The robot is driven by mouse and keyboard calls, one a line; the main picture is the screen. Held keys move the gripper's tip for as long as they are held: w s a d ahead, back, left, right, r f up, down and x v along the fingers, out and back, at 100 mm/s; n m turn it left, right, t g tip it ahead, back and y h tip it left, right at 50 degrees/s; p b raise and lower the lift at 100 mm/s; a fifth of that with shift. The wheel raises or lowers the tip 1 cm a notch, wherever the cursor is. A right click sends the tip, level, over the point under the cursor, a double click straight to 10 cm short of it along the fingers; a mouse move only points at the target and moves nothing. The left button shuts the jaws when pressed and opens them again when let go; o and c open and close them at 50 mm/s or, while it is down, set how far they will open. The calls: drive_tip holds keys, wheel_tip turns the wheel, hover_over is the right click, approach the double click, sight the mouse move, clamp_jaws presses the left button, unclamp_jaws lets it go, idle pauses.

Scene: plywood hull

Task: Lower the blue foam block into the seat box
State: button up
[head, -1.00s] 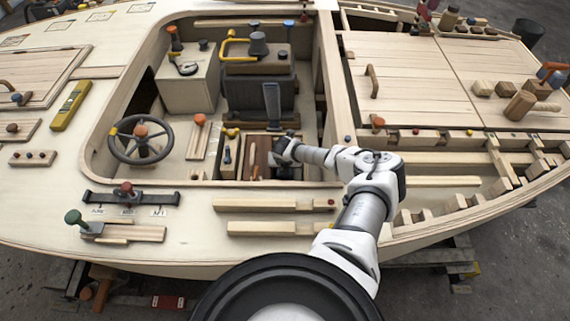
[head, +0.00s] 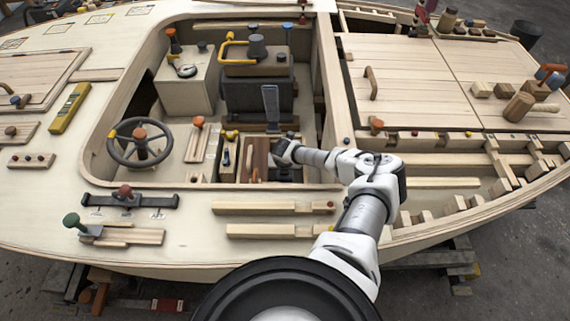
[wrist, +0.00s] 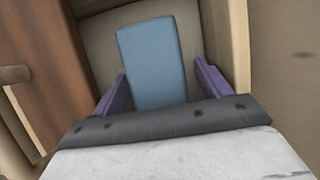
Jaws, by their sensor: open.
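The blue foam block (wrist: 152,58) shows in the wrist view as a flat, slightly tilted blue slab inside a beige-walled space. My gripper (wrist: 161,72) is open, with one purple finger on each side of the block's near part. A gap shows between the right finger and the block; the left finger is close to its edge, and I cannot tell whether they touch. The seat box shows a pale wall (wrist: 238,55) on the right in the wrist view. In the head view my gripper is down in the cockpit, and its fingers and the block are hidden.
A brown board (wrist: 42,50) stands close on the left in the wrist view. In the head view a steering wheel (head: 141,140) is left of my arm, an upright grey slab (head: 271,103) is behind it, and the cockpit's coaming (head: 330,85) runs along the right.

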drive_tip(key=b+v, duration=0.1)
drive_tip(key=v, duration=1.2)
drive_tip(key=shift+s+r+b, duration=0.2)
drive_tip(key=shift+b, duration=0.2)
drive_tip(key=shift+f, duration=0.1)
drive_tip(key=p+x, duration=0.1)
drive_tip(key=x, duration=0.5)
drive_tip(key=shift+w+a+f, duration=0.1)
drive_tip(key=shift+w+f, duration=0.1)
drive_tip(key=shift+f, duration=0.15)
drive_tip(key=shift+s+x, duration=0.2)
drive_tip(key=shift+x, duration=0.85)
drive_tip(key=shift+w+f, duration=0.15)
drive_tip(key=shift+f, duration=0.35)
drive_tip(key=shift+w+r+p, duration=0.1)
drive_tip(key=shift+r+p, duration=0.1)
drive_tip(key=shift+p, duration=0.1)
drive_tip(key=shift+w+r, duration=0.1)
